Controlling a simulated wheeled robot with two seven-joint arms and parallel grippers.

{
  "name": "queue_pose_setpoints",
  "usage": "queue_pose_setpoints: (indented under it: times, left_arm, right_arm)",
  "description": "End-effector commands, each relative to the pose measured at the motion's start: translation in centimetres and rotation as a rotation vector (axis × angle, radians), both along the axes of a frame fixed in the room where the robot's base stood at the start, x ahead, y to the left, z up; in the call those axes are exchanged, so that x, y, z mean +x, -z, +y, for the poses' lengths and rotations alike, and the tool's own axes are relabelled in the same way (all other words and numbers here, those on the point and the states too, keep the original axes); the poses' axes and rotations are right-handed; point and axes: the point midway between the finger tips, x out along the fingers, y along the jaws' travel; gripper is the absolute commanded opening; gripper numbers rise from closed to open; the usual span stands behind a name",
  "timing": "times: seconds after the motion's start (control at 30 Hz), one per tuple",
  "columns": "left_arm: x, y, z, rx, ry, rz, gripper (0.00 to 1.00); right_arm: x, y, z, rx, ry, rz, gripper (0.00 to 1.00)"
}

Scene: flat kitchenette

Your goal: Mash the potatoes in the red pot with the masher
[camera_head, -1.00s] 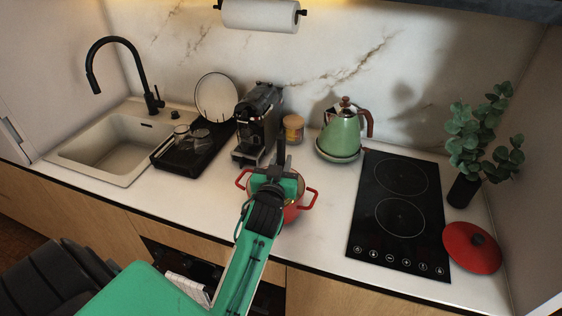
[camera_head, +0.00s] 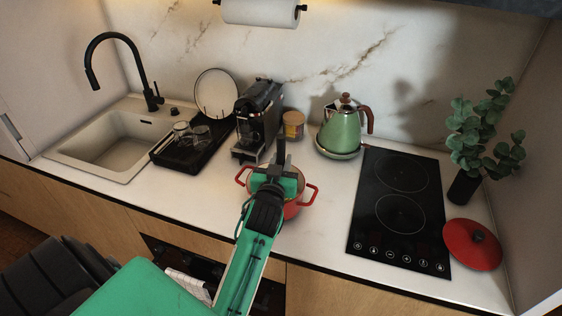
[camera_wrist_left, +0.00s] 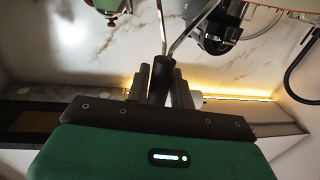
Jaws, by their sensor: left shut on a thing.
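The red pot (camera_head: 294,209) stands on the white counter below the coffee machine. Its two side handles stick out left and right. My left gripper (camera_head: 277,171) is over the pot and hides most of its inside, so I cannot see the potatoes clearly. It is shut on the masher's black handle (camera_head: 281,150), which stands upright. In the left wrist view the handle (camera_wrist_left: 162,81) is between the fingers (camera_wrist_left: 160,88), with metal rods spreading from it. The mashing end is hidden in the head view. My right gripper is not in view.
Behind the pot are a black coffee machine (camera_head: 259,118) and a jar (camera_head: 293,125). A green kettle (camera_head: 343,130) stands behind to the right. The black hob (camera_head: 382,246) is at right, with the red lid (camera_head: 460,248) beside it. The sink (camera_head: 75,160) and drying rack (camera_head: 172,160) are left.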

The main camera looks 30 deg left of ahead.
Motion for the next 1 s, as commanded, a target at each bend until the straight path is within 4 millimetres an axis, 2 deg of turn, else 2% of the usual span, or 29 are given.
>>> queue_pose_setpoints:
  times: [0.03,0.2,0.57,1.0]
  left_arm:
    - [0.0,-1.2,0.0,0.000,0.000,-0.003,0.00]
    - [0.0,-2.7,0.0,0.001,-0.001,-0.003,0.00]
    - [0.1,-2.6,0.1,0.001,0.000,-0.004,0.00]
    - [2.5,-2.8,2.3,0.001,0.000,-0.004,0.00]
  right_arm:
    - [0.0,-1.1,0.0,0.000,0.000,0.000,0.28]
    - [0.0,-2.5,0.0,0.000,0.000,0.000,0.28]
    - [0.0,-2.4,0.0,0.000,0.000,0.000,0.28]
    - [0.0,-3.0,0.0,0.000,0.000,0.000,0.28]
